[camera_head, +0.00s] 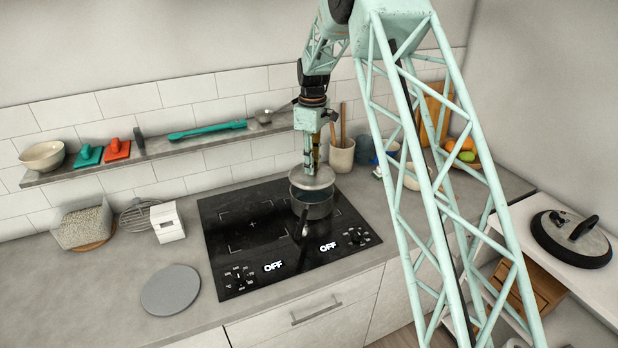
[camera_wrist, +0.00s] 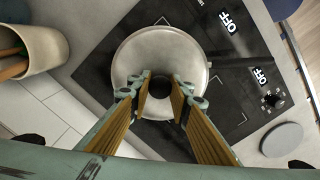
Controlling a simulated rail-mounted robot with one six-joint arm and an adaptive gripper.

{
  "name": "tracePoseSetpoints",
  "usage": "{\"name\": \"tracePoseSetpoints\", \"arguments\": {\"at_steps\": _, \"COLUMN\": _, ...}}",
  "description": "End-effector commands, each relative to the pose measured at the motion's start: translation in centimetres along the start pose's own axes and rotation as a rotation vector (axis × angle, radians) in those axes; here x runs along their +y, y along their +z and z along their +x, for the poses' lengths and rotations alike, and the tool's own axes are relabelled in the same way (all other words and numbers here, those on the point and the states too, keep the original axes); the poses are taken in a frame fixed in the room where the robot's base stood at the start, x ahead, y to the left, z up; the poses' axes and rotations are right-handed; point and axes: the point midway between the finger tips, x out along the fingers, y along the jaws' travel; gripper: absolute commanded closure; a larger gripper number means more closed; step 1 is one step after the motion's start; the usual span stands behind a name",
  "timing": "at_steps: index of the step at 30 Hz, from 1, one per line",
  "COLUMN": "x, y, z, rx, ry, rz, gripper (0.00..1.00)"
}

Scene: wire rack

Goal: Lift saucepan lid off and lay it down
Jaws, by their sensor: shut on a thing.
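The saucepan lid (camera_head: 311,178) is a round grey metal disc with a dark knob (camera_wrist: 160,87). My gripper (camera_head: 313,163) points down over the cooktop, and its fingers (camera_wrist: 160,100) are shut on the knob. The lid is held about level, a little above the saucepan (camera_head: 314,210), with a dark gap between lid and rim. The saucepan stands on the right part of the black cooktop (camera_head: 240,245), its handle toward the front. In the wrist view the lid (camera_wrist: 160,45) hides most of the pan.
A flat grey round mat (camera_head: 171,290) lies bare on the counter (camera_head: 90,290), left of the cooktop. A utensil pot (camera_head: 342,156) stands behind right of the pan. A wall shelf (camera_head: 185,150) runs behind. Another lidded pan (camera_head: 571,240) sits far right. The front left counter is clear.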

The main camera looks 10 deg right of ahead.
Motion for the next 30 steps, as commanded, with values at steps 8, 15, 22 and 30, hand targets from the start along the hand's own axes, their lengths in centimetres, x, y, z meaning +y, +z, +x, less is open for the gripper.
{"name": "tracePoseSetpoints", "arguments": {"at_steps": 8, "x": -1.1, "y": 0.8, "z": 0.3, "rx": 0.000, "ry": 0.000, "rz": 0.132, "gripper": 1.00}}
{"name": "tracePoseSetpoints", "arguments": {"at_steps": 15, "x": -2.8, "y": 2.1, "z": 0.6, "rx": 0.001, "ry": 0.001, "rz": 0.344, "gripper": 1.00}}
{"name": "tracePoseSetpoints", "arguments": {"at_steps": 22, "x": -4.7, "y": 3.5, "z": 0.9, "rx": 0.001, "ry": 0.001, "rz": 0.568, "gripper": 1.00}}
{"name": "tracePoseSetpoints", "arguments": {"at_steps": 30, "x": -7.1, "y": 5.3, "z": 1.3, "rx": 0.001, "ry": 0.001, "rz": 0.829, "gripper": 1.00}}
